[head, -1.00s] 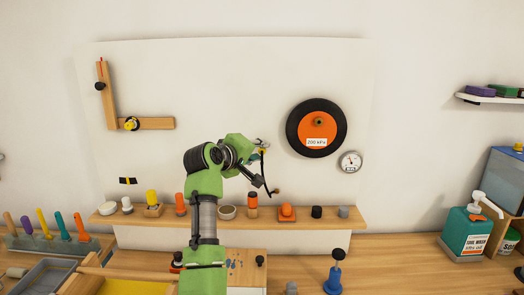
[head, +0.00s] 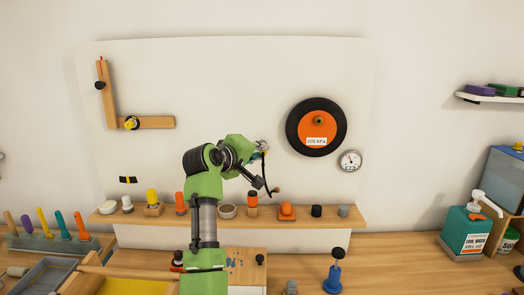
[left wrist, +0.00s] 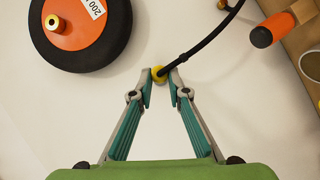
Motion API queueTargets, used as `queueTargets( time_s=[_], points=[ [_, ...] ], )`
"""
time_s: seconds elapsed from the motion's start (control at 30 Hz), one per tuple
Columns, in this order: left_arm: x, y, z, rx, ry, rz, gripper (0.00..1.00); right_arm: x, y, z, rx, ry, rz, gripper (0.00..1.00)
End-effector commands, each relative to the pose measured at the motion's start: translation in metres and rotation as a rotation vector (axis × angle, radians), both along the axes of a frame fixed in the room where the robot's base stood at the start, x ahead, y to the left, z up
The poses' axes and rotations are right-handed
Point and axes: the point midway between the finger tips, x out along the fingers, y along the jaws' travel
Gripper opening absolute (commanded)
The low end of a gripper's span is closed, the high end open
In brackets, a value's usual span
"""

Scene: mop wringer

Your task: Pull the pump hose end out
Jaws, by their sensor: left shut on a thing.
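The black pump hose (left wrist: 207,44) has a yellow end (left wrist: 158,74). In the left wrist view, this end sits between the fingertips of my left gripper (left wrist: 160,80), which is shut on it. My right gripper is out of view.
A round gauge (head: 350,161) is beside the wheel. A wooden shelf (head: 335,222) below holds several small items. A blue pump-like object (head: 333,281) with a black knob stands on the bench. The board between gripper and wheel is clear.

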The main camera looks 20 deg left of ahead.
Motion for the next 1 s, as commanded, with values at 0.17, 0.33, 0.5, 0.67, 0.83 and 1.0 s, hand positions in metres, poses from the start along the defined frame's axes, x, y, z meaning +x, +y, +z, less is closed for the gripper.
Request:
queueTargets(
  time_s=[0.17, 0.33, 0.5, 0.67, 0.83, 1.0],
  points=[
    [-0.009, -0.002, 0.002, 0.001, -0.003, 0.001, 0.00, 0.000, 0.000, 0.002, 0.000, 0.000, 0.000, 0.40],
    [-0.017, -0.004, 0.002, 0.001, -0.003, 0.003, 0.00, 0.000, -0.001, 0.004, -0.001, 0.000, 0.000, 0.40],
    [-0.026, -0.006, 0.002, 0.001, -0.002, 0.002, 0.00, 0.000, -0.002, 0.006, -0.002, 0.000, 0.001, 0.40],
    [-0.032, -0.008, 0.002, 0.000, -0.004, 0.002, 0.00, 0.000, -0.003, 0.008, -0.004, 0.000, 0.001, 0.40],
    [-0.034, -0.009, 0.002, 0.000, -0.004, 0.003, 0.00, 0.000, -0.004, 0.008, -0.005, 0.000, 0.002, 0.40],
    [-0.034, -0.009, 0.002, 0.000, -0.004, 0.003, 0.00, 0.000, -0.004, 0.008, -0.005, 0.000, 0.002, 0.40]
  ],
)
